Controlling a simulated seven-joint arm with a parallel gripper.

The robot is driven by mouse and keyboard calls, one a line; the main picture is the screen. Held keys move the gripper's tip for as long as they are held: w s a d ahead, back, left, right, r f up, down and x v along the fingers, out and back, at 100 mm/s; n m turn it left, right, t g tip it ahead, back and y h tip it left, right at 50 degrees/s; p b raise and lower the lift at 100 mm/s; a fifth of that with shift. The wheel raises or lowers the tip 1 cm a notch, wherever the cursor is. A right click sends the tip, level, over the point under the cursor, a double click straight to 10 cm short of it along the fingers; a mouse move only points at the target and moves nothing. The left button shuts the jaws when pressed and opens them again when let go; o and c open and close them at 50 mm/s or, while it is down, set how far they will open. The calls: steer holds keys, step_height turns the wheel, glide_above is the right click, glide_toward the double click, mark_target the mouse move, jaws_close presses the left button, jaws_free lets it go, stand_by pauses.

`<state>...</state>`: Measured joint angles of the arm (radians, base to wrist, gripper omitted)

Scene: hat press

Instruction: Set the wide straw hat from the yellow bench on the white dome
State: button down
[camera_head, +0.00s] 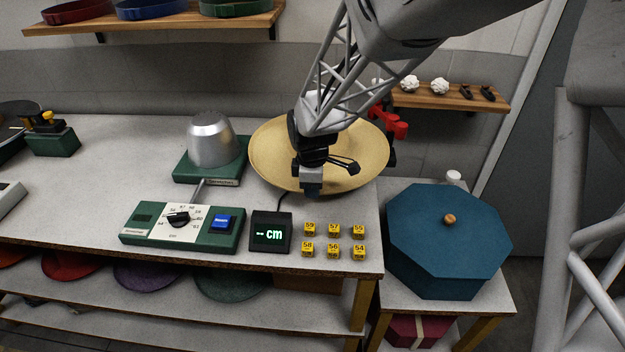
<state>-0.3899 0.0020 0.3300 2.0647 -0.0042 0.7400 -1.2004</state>
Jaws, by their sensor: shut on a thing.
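The wide straw hat (275,145) is pale yellow and round, at the right end of the grey-topped bench. My gripper (311,187) is shut on its near brim. My arm hides the middle and part of the right side of the hat. I cannot tell whether the hat touches the bench. The only dome I see is a silver-grey one (213,140) on a green base (207,173), just left of the hat. The dome is bare and upright. No bench that is clearly yellow shows.
A control box with a dial (180,226), a small display (270,233) and several yellow number cubes (333,240) stand in front. A blue octagonal box (448,242) stands on a lower table at right. Wall shelves hang behind. Bare bench lies left of the dome.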

glide_above(312, 214)
steer(key=shift+f, duration=3.25)
steer(key=c, duration=1.1)
jaws_free()
steer(key=shift+r, duration=0.1)
steer(key=shift+s+r, duration=0.1)
steer(key=shift+r, duration=3.75)
